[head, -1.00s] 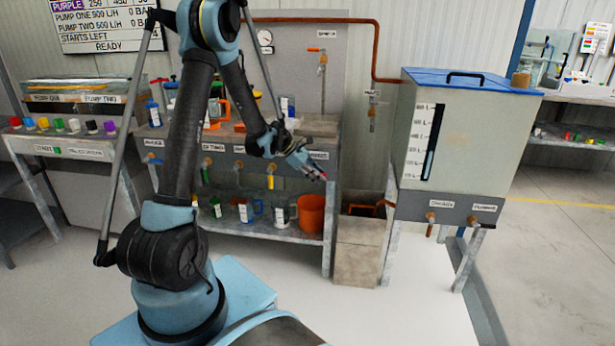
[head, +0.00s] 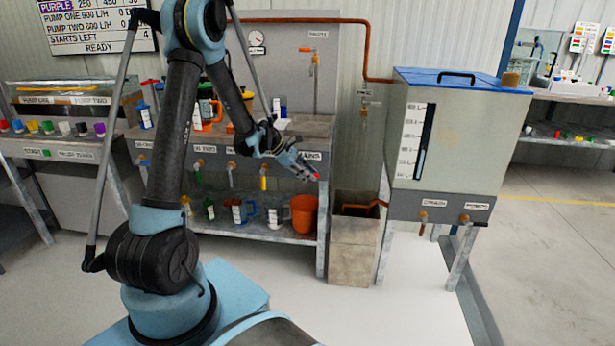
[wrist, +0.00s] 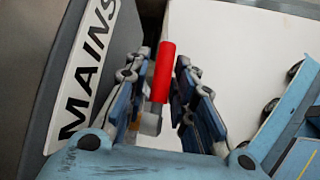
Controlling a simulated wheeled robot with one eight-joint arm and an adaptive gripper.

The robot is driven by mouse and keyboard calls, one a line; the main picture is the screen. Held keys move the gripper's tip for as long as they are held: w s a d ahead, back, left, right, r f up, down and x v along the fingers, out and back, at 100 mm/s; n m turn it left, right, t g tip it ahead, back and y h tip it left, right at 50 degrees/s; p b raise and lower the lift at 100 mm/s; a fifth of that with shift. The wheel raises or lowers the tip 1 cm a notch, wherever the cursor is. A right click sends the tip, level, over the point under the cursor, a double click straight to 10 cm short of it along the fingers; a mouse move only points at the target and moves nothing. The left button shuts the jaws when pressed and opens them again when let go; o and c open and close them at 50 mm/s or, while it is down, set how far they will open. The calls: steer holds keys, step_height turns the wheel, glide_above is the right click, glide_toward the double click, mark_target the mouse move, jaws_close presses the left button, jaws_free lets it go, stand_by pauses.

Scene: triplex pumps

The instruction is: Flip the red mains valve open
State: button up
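The red mains valve handle (wrist: 163,72) shows in the wrist view as a red grip on a grey metal stem, beside the "MAINS" label (wrist: 88,68). My gripper (wrist: 162,75) is open, with one finger on each side of the handle. Narrow gaps seem to separate the fingers from it; contact cannot be made out. In the head view, my gripper (head: 308,170) is at the right front end of the bench, and the handle's red tip (head: 317,176) shows just past its fingertips. The valve body is mostly hidden.
Several other taps line the bench front (head: 232,170). An orange bucket (head: 304,214) and jugs stand on the shelf below. A stone-coloured sink (head: 354,250) and the blue-lidded tank (head: 450,135) stand to the right. The floor in front is clear.

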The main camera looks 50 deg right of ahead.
steer(key=v, duration=1.1)
steer(key=shift+w, duration=0.15)
steer(key=shift+a, duration=0.1)
steer(key=w+a+r+m+t, duration=0.1)
steer(key=w+a+r+t, duration=0.15)
steer(key=a, duration=0.75)
steer(key=w+a+r+t+y, duration=0.15)
steer(key=w+a, duration=0.25)
steer(key=a, duration=0.6)
steer(key=w+a+r+m+t+h, duration=0.1)
steer(key=w+a+r, duration=0.25)
steer(key=a, duration=0.65)
steer(key=s+a+f+m+t+y, duration=0.1)
steer(key=s+a, duration=0.3)
steer(key=a, duration=0.6)
steer(key=s+a+f+m+t+y, duration=0.1)
steer(key=s+a+f, duration=0.3)
steer(key=a, duration=0.6)
steer(key=s+a+f+m+t+y, duration=0.1)
steer(key=s+a+f+y, duration=0.1)
steer(key=a, duration=0.9)
steer(key=shift+s+f+t+y, duration=0.3)
steer(key=shift+s+y, duration=0.45)
steer(key=shift+s, duration=0.5)
